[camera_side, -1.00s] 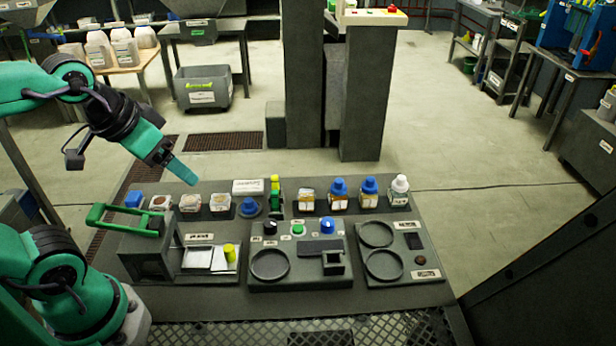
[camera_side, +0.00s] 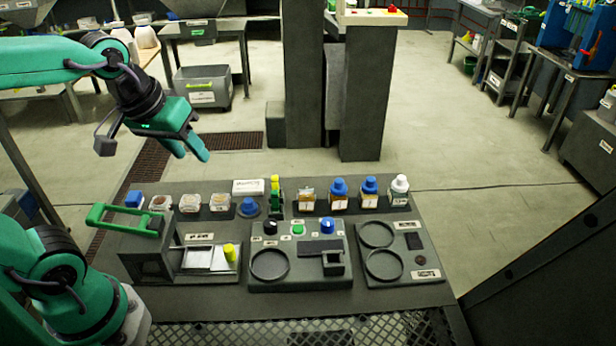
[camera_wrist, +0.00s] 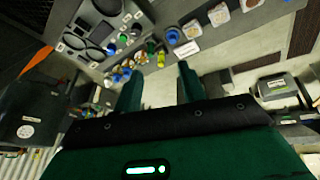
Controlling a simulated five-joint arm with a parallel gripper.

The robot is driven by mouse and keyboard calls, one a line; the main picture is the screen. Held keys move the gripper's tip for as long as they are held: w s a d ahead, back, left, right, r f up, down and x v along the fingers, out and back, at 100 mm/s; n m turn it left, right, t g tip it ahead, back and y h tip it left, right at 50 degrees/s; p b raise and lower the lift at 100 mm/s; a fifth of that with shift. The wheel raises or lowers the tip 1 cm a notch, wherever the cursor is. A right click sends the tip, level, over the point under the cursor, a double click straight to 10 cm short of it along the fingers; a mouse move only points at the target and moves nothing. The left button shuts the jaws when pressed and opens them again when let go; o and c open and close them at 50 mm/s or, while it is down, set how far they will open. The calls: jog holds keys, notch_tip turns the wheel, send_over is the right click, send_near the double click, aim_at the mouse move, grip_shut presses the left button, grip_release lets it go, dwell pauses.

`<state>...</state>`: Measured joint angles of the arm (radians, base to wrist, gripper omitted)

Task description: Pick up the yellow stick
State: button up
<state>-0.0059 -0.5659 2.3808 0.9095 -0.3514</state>
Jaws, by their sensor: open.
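A short yellow cylinder (camera_side: 230,253) stands upright at the right front of the left station, beside its pale plates, in the side view. A slim green piece with a yellow top (camera_side: 275,186) stands at the back of the bench; it also shows in the wrist view (camera_wrist: 151,47). I cannot tell for certain which of the two is the yellow stick. My gripper (camera_side: 190,154) is open and empty, high above the back left of the bench and well apart from both. Its two fingers (camera_wrist: 158,85) show spread in the wrist view.
The left station has a green handle (camera_side: 103,216). A middle block with knobs (camera_side: 297,270) and a right block with round recesses (camera_side: 403,250) stand beside it. Small bottles (camera_side: 369,191), sample dishes (camera_side: 220,202) and a blue funnel (camera_side: 249,207) line the back.

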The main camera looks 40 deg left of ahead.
jog(key=w+f+n+g, duration=0.2)
jog(key=w+f+n, duration=0.1)
jog(key=w+n, duration=0.8)
jog(key=n+g, duration=0.3)
jog(key=n, duration=0.8)
send_over(274, 177)
notch_tip(274, 177, down, 11)
jog(key=shift+s+d+r, duration=0.1)
jog(key=shift+s+r, duration=0.05)
jog(key=shift+r, duration=0.05)
jog(key=shift+w+f+n, duration=0.25)
jog(key=shift+f+n, duration=0.2)
jog(key=shift+n, duration=0.05)
jog(key=shift+f, duration=3.9)
grip_shut()
